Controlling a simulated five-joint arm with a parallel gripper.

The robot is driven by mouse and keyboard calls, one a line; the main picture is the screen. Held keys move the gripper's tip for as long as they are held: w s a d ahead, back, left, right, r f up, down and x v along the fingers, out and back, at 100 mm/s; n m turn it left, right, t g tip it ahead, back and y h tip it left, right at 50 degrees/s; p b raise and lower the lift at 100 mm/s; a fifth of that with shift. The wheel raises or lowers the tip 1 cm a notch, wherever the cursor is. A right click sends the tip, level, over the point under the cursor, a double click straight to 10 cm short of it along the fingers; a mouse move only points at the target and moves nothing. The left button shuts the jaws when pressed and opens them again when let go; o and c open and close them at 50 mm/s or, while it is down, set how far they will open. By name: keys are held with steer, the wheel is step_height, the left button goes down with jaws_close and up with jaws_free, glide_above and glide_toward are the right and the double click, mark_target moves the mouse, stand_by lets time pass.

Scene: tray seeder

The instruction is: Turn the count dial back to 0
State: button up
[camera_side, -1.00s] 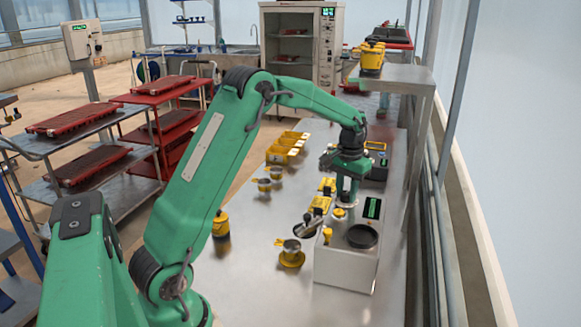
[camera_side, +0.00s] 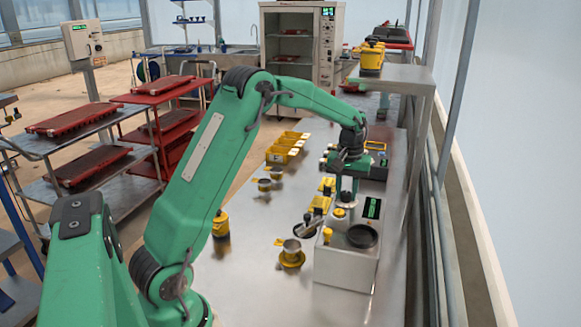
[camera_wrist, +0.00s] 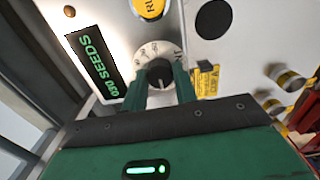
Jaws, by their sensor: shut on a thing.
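The count dial (camera_wrist: 158,68) has a dark knob inside a pale marked ring. In the wrist view my gripper (camera_wrist: 163,88) has one green finger on each side of the knob and is shut on it. The green-lit display (camera_wrist: 95,63) beside the dial reads 030 SEEDS, turned in the picture. In the side view my gripper (camera_side: 346,188) points down at the white seeder box (camera_side: 343,268), just left of its display (camera_side: 371,208). There the fingers hide the dial.
A yellow button (camera_wrist: 148,8) sits close to the dial. A metal cup on a yellow base (camera_side: 291,255) stands left of the box. Yellow bins (camera_side: 286,150) stand farther back.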

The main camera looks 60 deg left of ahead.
mark_target(346, 193)
steer(key=shift+r, duration=0.15)
steer(key=o, duration=1)
steer(key=shift+c, duration=0.2)
step_height(346, 193, up, 7)
steer(key=shift+r, duration=0.35)
